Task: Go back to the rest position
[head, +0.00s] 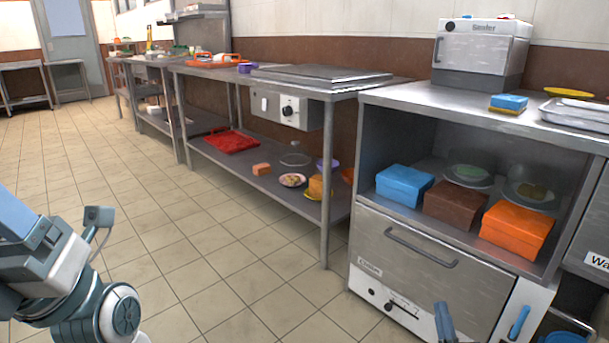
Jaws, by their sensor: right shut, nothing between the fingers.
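My right gripper (445,322) shows at the bottom edge, in front of the steel oven door. Its fingers are shut and hold nothing. My left arm comes in at the lower left, bent above the tiled floor. The fingers of my left gripper do not show.
A steel counter with an oven (430,262) stands close on the right. Its shelf holds a blue box (404,184), a brown box (458,203) and an orange box (516,229). A long steel table (345,92) runs along the wall. The tiled floor (200,225) is clear.

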